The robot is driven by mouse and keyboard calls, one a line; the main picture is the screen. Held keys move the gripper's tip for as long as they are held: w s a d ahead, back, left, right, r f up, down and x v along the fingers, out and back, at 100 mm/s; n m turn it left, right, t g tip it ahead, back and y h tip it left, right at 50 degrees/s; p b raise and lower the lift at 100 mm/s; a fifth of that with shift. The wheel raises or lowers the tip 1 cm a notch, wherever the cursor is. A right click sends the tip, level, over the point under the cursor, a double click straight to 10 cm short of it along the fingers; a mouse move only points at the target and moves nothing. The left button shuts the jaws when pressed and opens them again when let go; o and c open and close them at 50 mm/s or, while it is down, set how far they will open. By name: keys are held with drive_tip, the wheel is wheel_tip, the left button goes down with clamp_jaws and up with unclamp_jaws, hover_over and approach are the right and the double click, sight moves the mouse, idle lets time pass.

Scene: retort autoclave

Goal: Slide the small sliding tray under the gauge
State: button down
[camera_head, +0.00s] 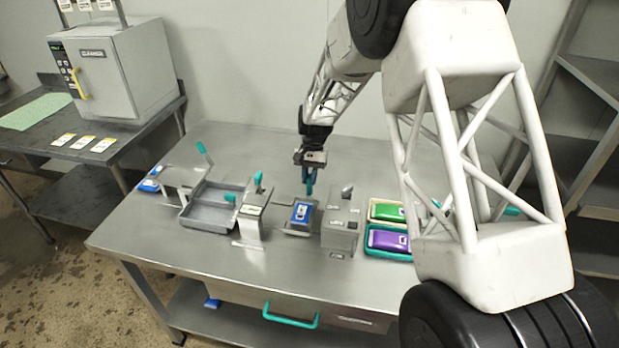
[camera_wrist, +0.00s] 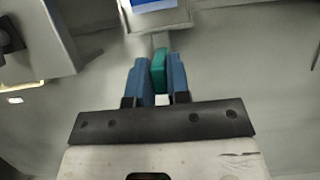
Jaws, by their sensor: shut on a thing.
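The small sliding tray (camera_head: 287,231) is on the table between a narrow upright stand and a grey block. A blue packet (camera_head: 301,215) lies on it. It also shows at the top of the wrist view (camera_wrist: 170,18), with the packet's blue edge (camera_wrist: 152,2). My gripper (camera_head: 308,188) has its blue fingers shut on the tray's teal handle (camera_wrist: 159,68), at the tray's far side. Which fixture is the gauge is not clear: the upright stand (camera_head: 252,220) with a pale label is to the left, the grey block (camera_head: 341,228) to the right.
Left are a grey two-compartment tray (camera_head: 207,222) with teal levers and a blue packet (camera_head: 150,184). Right are green (camera_head: 388,211) and purple (camera_head: 388,239) packets in trays, partly behind my arm. The table's back (camera_head: 240,145) is clear.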

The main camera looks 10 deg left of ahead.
drive_tip(key=a, duration=1.3)
drive_tip(key=shift+r, duration=0.1)
drive_tip(key=c, duration=1.1)
unclamp_jaws()
drive_tip(key=v, duration=0.7)
drive_tip(key=shift+w+r, duration=0.2)
drive_tip(key=shift+r, duration=0.1)
